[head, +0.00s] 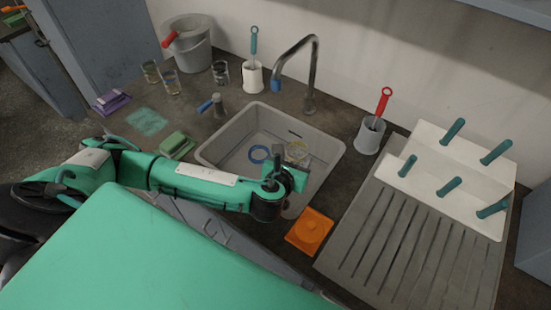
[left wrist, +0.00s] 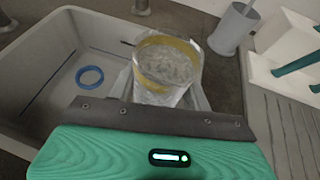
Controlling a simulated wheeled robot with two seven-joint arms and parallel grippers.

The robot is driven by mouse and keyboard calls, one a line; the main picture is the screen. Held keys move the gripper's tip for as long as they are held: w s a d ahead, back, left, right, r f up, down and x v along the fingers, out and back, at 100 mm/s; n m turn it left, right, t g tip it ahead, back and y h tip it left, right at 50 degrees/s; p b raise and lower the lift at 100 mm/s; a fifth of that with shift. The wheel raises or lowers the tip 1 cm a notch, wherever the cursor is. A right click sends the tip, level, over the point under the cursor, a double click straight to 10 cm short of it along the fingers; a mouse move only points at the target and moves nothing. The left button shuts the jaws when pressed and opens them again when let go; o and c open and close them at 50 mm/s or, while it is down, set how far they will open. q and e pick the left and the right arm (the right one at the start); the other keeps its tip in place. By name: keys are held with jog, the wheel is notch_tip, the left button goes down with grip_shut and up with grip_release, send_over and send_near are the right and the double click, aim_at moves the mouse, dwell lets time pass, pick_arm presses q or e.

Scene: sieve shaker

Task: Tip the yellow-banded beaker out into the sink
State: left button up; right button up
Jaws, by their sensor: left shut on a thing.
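The yellow-banded beaker (head: 298,151) is clear, and in the left wrist view (left wrist: 168,62) its yellow band and pale, speckled contents show. It is over the right part of the grey sink (head: 228,142). My left gripper (head: 288,168) is shut on the beaker. The beaker looks close to upright, though its exact tilt is hard to tell. The sink also shows in the left wrist view (left wrist: 38,75). My right gripper is not in view.
A blue ring (head: 259,154) lies in the sink. A curved tap (head: 309,75) stands behind it. An orange block (head: 310,230) sits at the front right, beside a grooved drainboard (head: 385,235) and a white peg rack (head: 450,180).

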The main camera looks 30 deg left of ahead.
pick_arm(q)
jog(key=s+f+n+y+p, duration=0.1)
jog(key=s+f+p, duration=0.2)
jog(key=s+p, duration=0.4)
jog(key=shift+s+a+f+n+y, duration=0.25)
jog(key=shift+s+f+n+y, duration=0.05)
jog(key=shift+s+y, duration=0.1)
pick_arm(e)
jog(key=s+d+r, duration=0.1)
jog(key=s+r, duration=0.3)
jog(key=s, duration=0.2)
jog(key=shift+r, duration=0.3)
pick_arm(q)
jog(key=shift+r, duration=0.1)
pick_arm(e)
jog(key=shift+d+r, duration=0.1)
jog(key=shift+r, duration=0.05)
pick_arm(q)
jog(key=w+a+f+n+g+h+b, duration=0.1)
jog(key=w+a+f+g+h+b, duration=0.1)
jog(key=g, duration=0.5)
jog(key=shift+w+a+f+n+h+b, duration=0.35)
jog(key=shift+w+f+h+b, duration=0.55)
jog(key=shift+f, duration=0.95)
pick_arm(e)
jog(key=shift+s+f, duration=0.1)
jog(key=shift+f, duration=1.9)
